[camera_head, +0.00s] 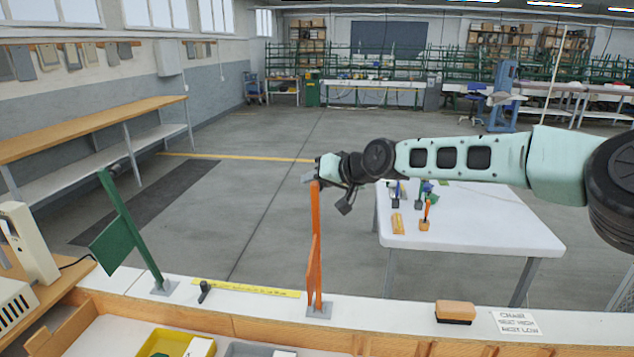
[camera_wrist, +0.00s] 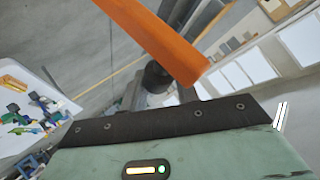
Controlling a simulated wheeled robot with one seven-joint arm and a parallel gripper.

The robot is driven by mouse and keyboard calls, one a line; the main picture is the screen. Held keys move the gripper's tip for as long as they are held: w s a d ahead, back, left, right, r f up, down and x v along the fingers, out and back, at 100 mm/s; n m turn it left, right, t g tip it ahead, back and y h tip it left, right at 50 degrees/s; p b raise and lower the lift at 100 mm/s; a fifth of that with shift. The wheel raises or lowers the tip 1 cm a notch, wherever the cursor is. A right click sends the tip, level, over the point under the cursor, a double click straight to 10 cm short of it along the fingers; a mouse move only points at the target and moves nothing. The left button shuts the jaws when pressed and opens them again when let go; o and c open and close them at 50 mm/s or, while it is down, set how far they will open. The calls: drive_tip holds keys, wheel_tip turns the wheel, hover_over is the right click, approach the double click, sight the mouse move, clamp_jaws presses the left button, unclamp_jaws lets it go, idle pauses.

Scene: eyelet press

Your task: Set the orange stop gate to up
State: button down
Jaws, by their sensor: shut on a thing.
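The orange stop gate (camera_head: 315,240) stands nearly upright on a small grey base on the white ledge in the head view. My gripper (camera_head: 314,177) is at its top end, with my arm reaching in from the right. In the wrist view the orange bar (camera_wrist: 150,38) runs from the upper left to the middle, passing in front of the dark finger parts. My gripper (camera_wrist: 158,80) is shut on the gate's top end. The exact finger contact is partly hidden by the bar.
A green gate (camera_head: 127,225) leans left on the same ledge. Between the gates lie a small black lever (camera_head: 204,291) and a yellow ruler strip (camera_head: 245,288). An orange-brown block (camera_head: 455,312) sits to the right. A white table (camera_head: 480,225) stands beyond, under my arm.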

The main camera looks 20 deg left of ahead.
drive_tip(key=shift+w+d+f, duration=0.1)
drive_tip(key=shift+d+f, duration=0.1)
drive_tip(key=shift+f, duration=0.45)
drive_tip(key=c, duration=1.2)
unclamp_jaws()
drive_tip(key=shift+o, duration=0.2)
drive_tip(key=shift+a, duration=0.1)
drive_tip(key=shift+r, duration=0.3)
drive_tip(key=b+v, duration=0.8)
drive_tip(key=v, duration=0.9)
drive_tip(key=shift+r, duration=0.2)
